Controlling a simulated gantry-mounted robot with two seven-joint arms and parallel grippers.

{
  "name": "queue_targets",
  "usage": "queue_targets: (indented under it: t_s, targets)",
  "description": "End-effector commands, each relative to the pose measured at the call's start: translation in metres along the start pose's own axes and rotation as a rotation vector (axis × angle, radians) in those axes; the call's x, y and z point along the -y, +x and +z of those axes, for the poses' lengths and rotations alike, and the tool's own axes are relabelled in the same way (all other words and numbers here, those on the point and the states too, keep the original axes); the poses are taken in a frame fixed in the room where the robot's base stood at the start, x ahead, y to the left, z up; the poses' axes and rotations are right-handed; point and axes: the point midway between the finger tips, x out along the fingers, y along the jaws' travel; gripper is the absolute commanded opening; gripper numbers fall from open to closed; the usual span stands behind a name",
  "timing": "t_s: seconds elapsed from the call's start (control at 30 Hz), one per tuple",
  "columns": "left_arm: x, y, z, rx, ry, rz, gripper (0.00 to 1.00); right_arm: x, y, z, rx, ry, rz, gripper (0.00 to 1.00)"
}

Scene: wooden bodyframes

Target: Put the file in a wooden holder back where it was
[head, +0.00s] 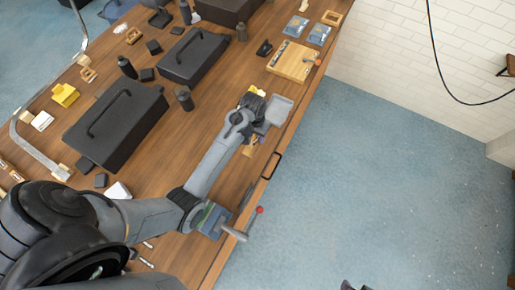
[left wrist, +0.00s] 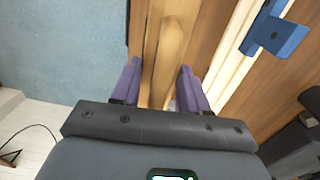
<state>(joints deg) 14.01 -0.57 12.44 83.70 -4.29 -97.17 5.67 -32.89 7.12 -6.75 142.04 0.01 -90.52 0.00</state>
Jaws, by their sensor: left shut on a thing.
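My left arm reaches in from the lower left over the workbench. In the left wrist view my left gripper (left wrist: 160,76) has its two purple fingers on either side of a long wooden piece (left wrist: 170,38), and it is shut on it. This seems to be the file's wooden holder; the file itself cannot be made out. In the head view the hand hides most of the fingers, and a small bit of wood (head: 250,150) shows just below it near the bench's right edge. My right gripper is not in view.
The bench (head: 222,110) holds two black toolboxes (head: 118,125) (head: 194,55) on its left. A wooden board (head: 294,62) lies farther up. A vise (head: 211,222) with a grey handle sits at the near right edge. A blue block (left wrist: 275,35) shows beside pale strips. Open floor lies right.

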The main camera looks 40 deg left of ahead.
Motion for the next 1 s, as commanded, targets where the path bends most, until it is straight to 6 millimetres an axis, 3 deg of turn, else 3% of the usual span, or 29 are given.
queue_targets:
  t_s: [0.3, 0.8, 1.0]
  targets:
    - [0.004, 0.047, 0.002, 0.004, -0.001, -0.002, 0.06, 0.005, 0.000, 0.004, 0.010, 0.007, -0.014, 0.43]
    - [0.006, 0.094, 0.001, 0.002, 0.000, -0.001, 0.06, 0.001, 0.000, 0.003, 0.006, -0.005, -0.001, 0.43]
    - [0.006, 0.096, 0.001, 0.001, -0.001, -0.001, 0.06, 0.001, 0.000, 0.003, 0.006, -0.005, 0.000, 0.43]
